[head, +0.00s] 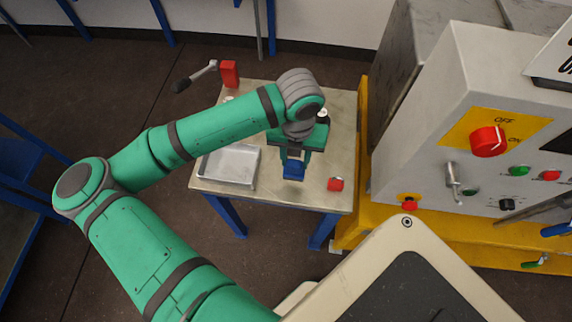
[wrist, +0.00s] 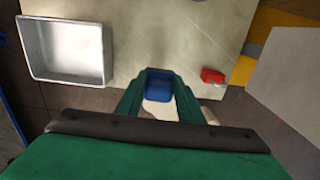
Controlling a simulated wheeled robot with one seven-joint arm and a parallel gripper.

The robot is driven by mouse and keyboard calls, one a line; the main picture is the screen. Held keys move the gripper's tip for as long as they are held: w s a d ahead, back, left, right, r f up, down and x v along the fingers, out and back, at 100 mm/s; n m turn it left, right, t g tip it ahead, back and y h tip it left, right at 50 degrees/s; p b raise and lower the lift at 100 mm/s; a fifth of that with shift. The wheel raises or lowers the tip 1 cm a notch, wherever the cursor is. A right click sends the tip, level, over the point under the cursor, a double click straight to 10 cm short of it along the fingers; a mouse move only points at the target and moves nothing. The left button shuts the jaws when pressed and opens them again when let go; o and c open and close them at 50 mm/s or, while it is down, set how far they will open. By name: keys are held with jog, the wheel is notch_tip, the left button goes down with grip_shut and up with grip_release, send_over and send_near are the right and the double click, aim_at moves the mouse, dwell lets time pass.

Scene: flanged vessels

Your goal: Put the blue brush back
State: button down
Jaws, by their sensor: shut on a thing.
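My gripper (head: 293,165) is shut on the blue brush (head: 293,170), of which a blue block-like part shows below the fingers. In the wrist view the blue brush (wrist: 158,86) sits between the two green fingers, with a pale patch beside it. My gripper is over the front part of a small metal-topped table (head: 315,200), to the right of a shallow grey tray (head: 229,181). The tray also shows at the upper left of the wrist view (wrist: 66,52) and looks empty. I cannot tell whether the brush touches the table.
A small red object (head: 335,184) lies on the table to the right of my gripper. A red block (head: 229,73) and a black-handled tool (head: 195,77) are near the far left corner. A grey control cabinet (head: 430,120) on a yellow base stands close on the right.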

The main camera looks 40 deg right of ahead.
jog(key=shift+w+a+f, duration=0.35)
jog(key=shift+w+f, duration=0.15)
jog(key=shift+f, duration=0.05)
jog(key=shift+w+a+f, duration=0.3)
jog(key=shift+w+f, duration=0.15)
jog(key=shift+f, duration=0.1)
jog(key=shift+w+f, duration=0.15)
jog(key=shift+f, duration=1.6)
jog(key=shift+f, duration=0.15)
jog(key=c, duration=1.2)
grip_release()
notch_tip(320, 180, up, 12)
jog(key=shift+a+r, duration=0.15)
